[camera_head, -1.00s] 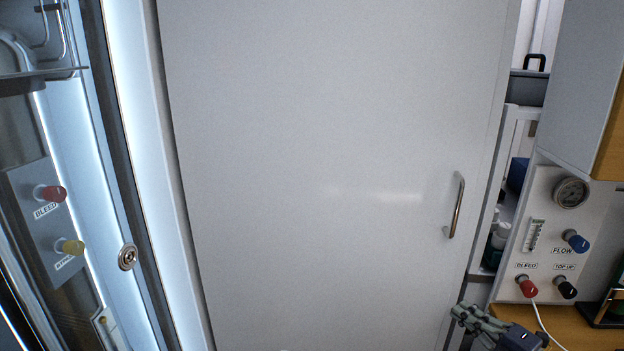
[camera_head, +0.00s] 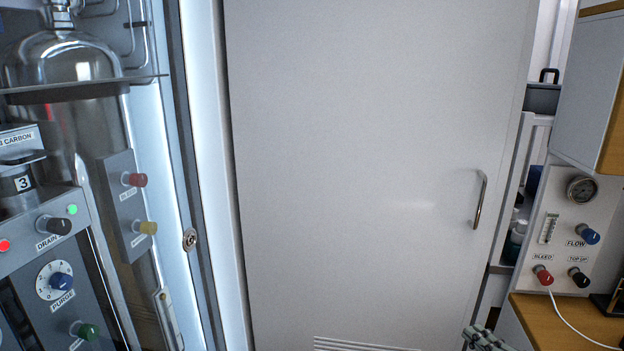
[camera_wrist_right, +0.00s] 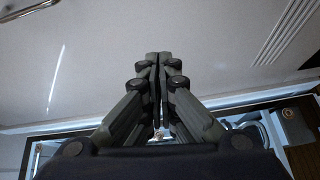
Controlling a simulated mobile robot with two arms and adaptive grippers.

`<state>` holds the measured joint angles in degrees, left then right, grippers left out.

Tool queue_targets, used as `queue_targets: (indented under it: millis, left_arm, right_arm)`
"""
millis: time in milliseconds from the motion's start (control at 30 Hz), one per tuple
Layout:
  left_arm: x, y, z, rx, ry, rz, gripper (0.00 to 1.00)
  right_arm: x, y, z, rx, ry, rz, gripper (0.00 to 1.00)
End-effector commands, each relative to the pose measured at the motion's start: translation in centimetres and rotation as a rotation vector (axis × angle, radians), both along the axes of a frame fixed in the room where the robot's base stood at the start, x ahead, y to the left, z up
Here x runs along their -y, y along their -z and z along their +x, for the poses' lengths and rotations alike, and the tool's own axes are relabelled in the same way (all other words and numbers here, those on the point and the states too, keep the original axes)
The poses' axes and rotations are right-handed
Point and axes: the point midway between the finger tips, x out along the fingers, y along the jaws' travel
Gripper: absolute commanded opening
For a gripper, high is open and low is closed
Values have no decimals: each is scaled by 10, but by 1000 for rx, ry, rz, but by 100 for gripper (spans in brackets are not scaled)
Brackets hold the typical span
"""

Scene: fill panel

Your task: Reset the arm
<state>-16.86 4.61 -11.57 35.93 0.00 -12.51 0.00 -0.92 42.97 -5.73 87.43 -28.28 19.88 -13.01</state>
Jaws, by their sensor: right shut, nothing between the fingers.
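My right gripper (camera_head: 484,338) shows only in part at the bottom edge of the head view, in front of the white door's lower right. In the right wrist view its two fingers (camera_wrist_right: 158,60) are together with nothing between them. It is apart from the fill panel (camera_head: 560,232), which has a gauge (camera_head: 581,189), a blue FLOW knob (camera_head: 588,234), a red BLEED knob (camera_head: 543,275) and a black TOP UP knob (camera_head: 579,277). My left gripper is not in view.
A white door (camera_head: 350,150) with a metal handle (camera_head: 480,200) fills the middle. A glass-fronted cabinet (camera_head: 190,170) with knobs and a metal vessel stands at the left. A wooden counter (camera_head: 560,320) with a white cable lies at the lower right.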

Motion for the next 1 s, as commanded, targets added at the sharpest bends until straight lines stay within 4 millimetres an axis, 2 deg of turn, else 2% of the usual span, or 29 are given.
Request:
queue_targets:
  millis: [267,367,467,667,800,1000]
  left_arm:
    - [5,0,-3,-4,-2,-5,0]
    - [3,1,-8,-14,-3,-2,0]
    - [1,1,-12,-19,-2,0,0]
    - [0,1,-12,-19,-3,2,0]
    - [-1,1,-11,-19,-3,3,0]
    - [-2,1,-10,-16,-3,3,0]
  right_arm:
    - [-18,22,-11,-97,160,167,0]
    - [-26,36,-22,-161,247,256,0]
    - [-36,56,-42,-263,363,371,0]
    - [-63,99,-107,-530,610,603,0]
    - [-87,124,-167,-748,769,735,0]
    - [-118,138,-239,-995,921,839,0]
